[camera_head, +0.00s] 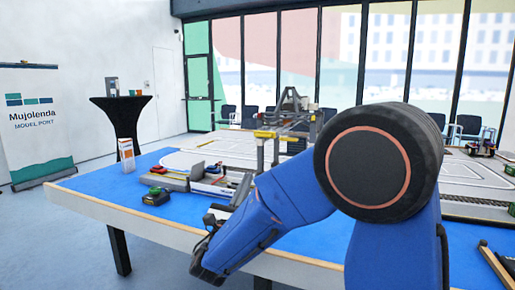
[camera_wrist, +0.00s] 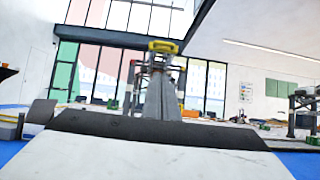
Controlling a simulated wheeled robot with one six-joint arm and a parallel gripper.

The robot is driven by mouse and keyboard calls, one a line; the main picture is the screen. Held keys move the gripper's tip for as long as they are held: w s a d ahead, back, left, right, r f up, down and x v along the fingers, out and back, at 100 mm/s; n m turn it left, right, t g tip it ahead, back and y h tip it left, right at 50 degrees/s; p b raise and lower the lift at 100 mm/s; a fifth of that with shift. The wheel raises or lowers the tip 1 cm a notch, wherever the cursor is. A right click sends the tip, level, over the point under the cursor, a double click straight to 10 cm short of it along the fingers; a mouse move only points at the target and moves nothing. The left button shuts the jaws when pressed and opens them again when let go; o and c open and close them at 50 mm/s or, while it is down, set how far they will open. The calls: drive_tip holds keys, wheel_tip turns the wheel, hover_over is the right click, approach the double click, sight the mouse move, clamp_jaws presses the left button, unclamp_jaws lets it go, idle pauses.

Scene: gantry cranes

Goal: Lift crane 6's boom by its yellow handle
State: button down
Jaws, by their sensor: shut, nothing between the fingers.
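A gantry crane (camera_head: 262,152) with grey uprights and yellow bars stands on the blue table, beyond my arm in the head view. In the wrist view a crane (camera_wrist: 139,88) is straight ahead, with a yellow bar (camera_wrist: 163,46) across its raised top that looks like the handle. No crane number is readable, so I cannot tell which is crane 6. My gripper (camera_wrist: 161,78) shows as grey fingers, shut and empty, pointing toward the crane below the yellow bar. They appear apart from it. In the head view my arm partly hides the gripper and the crane's right side.
The blue table (camera_head: 100,190) has a pale raised edge. Another crane (camera_wrist: 303,105) stands at the right in the wrist view. Open floor lies left of the table.

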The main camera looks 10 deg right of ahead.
drive_tip(key=s+r+x, duration=0.1)
drive_tip(key=r+x, duration=0.1)
drive_tip(key=x, duration=1.1)
drive_tip(key=shift+s+a, duration=0.15)
drive_tip(key=shift+a, duration=0.25)
drive_tip(key=shift+r, duration=0.2)
wheel_tip(320, 180, up, 17)
drive_tip(key=w+d+g+y, duration=0.2)
drive_tip(key=g+y, duration=0.2)
drive_tip(key=g, duration=0.1)
drive_tip(key=w+d+r+g, duration=0.1)
drive_tip(key=w+d+r, duration=0.2)
drive_tip(key=w+r, duration=0.2)
drive_tip(key=w+d+r+g+y, duration=0.1)
drive_tip(key=w+d+r, duration=0.3)
drive_tip(key=r, duration=0.6)
drive_tip(key=shift+w+d+g, duration=0.25)
drive_tip(key=shift+w+g, duration=0.15)
drive_tip(key=shift+w, duration=0.6)
